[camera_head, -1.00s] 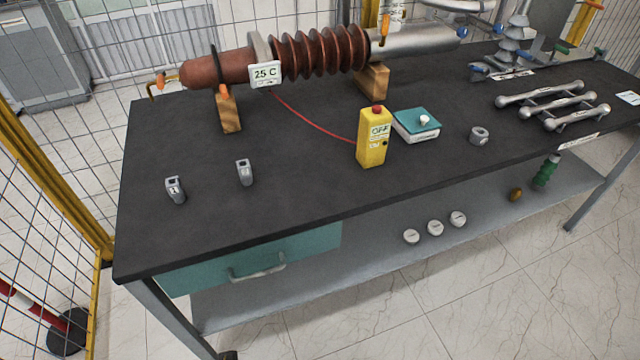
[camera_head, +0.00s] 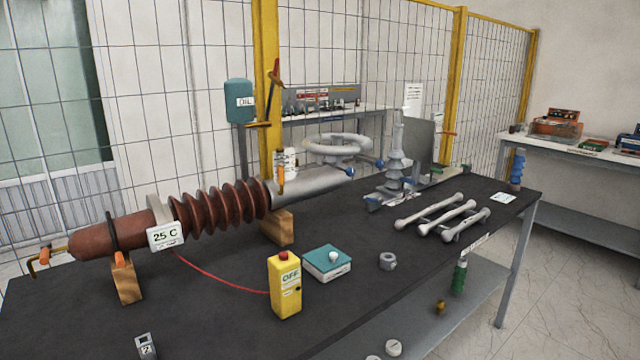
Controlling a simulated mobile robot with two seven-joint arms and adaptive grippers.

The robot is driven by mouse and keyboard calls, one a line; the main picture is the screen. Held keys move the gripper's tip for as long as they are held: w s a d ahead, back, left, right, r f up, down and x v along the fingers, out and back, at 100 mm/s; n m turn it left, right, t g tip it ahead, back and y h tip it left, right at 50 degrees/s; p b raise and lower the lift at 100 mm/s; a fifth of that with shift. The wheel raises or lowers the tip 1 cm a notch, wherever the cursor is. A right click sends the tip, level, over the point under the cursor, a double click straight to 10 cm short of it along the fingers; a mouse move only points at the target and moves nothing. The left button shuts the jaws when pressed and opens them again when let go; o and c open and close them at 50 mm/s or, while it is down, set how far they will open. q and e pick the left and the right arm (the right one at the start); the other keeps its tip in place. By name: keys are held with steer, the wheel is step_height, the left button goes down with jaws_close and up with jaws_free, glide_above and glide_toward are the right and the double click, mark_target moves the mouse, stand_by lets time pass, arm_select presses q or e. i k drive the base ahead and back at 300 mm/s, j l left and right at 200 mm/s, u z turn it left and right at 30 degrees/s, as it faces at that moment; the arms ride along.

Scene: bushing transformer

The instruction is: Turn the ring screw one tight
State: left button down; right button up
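No part with a readable "ring screw" label shows, and I cannot tell for certain which part it is. A small grey metal piece marked 2 (camera_head: 146,346) stands at the bottom edge of the view, partly cut off. A grey ring-like nut (camera_head: 388,261) lies on the dark table right of the teal-topped box. The brown ribbed bushing (camera_head: 218,208) lies on wooden blocks, with a dark ring (camera_head: 111,231) around its left part and a "25 C" tag (camera_head: 166,235). Neither of my grippers is in view.
A yellow OFF box (camera_head: 285,286) with a red button and red wire stands on the dark table (camera_head: 215,305). The teal-topped box (camera_head: 327,262) is beside it. Grey rods (camera_head: 446,216) lie at right. Fencing (camera_head: 160,90) and a side table (camera_head: 570,150) stand behind.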

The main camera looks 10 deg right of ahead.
mark_target(350, 171)
steer(key=i+l+u, duration=0.1)
steer(key=l, duration=0.85)
steer(key=i+l, duration=0.1)
steer(key=l, duration=0.85)
steer(key=u, duration=0.05)
